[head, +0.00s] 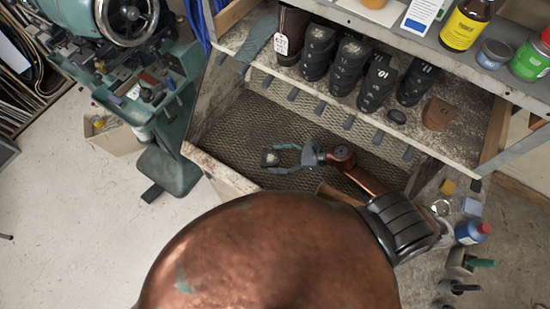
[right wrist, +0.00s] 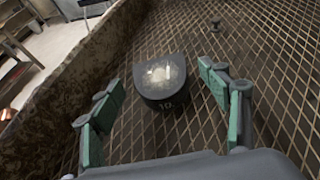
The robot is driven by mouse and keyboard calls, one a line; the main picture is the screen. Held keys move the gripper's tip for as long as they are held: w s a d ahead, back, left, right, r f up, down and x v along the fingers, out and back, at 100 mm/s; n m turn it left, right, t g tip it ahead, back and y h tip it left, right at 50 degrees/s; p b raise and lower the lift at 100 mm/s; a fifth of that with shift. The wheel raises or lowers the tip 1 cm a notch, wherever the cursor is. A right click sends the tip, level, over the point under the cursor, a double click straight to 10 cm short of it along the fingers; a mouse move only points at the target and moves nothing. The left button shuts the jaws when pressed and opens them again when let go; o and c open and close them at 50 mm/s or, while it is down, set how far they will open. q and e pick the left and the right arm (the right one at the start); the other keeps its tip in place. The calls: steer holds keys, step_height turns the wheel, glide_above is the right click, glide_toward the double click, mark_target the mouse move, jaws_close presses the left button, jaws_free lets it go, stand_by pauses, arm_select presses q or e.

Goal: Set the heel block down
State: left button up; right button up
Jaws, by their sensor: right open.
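The heel block (head: 270,158) is a small dark piece with a pale worn patch on top. It rests on the diamond-patterned mesh floor of the bench's lower bay (head: 225,125). Gaps show between the fingers and the block. My left gripper is not in view.
Above the bay is a shelf with stacked dark heel blocks (head: 350,65) and a brown piece (head: 437,113). Hooks line its front edge. Bottles stand on the top ledge. A green stitching machine (head: 165,125) stands left.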

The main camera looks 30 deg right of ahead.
steer(key=b+v, duration=0.2)
steer(key=v, duration=0.7)
steer(key=shift+s+d+b, duration=0.3)
steer(key=shift+s+d, duration=0.05)
steer(key=shift+s+d+r, duration=0.3)
steer(key=shift+s+d, duration=0.05)
steer(key=shift+d, duration=0.1)
